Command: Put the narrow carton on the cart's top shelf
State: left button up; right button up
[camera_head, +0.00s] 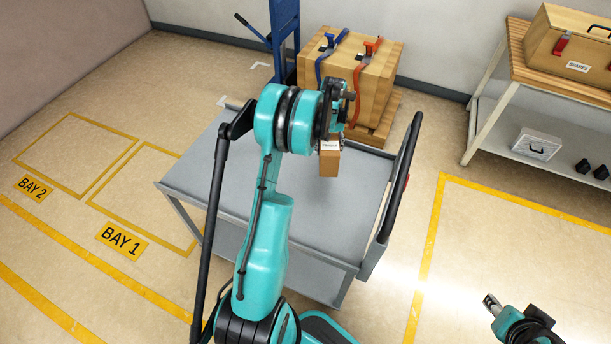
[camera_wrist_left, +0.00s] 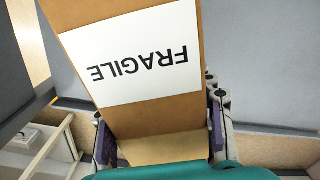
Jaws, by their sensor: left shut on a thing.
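The narrow carton (camera_head: 329,160) is small and brown with a white label. In the head view it hangs below my left gripper (camera_head: 335,125), over the cart's grey top shelf (camera_head: 240,205). In the left wrist view the carton (camera_wrist_left: 165,120) fills the middle, with a FRAGILE label upside down. My left gripper (camera_wrist_left: 165,140) is shut on it, one finger on each side. I cannot tell whether the carton's bottom touches the shelf. My right gripper (camera_head: 490,302) is at the lower right of the head view, away from the cart; its jaw opening is unclear.
The cart's black handle (camera_head: 400,180) rises on the right side. Behind the cart stand strapped wooden boxes (camera_head: 375,85) on a pallet and a blue pallet jack (camera_head: 284,35). A workbench (camera_head: 530,75) is at the right. The rest of the top shelf is bare.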

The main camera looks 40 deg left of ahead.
pick_arm(q)
jog(key=s+f, duration=0.1)
jog(key=s, duration=0.1)
jog(key=s+f+b, duration=0.1)
jog(key=s+f, duration=0.1)
jog(key=s, duration=0.1)
jog(key=s+f+b, duration=0.1)
jog(key=s+f, duration=0.1)
jog(key=s, duration=0.1)
jog(key=shift+d, duration=0.35)
jog(key=shift+f+b, duration=0.9)
jog(key=shift+f, duration=1)
jog(key=shift+f, duration=0.1)
jog(key=o, duration=1.6)
jog(key=shift+o, duration=0.2)
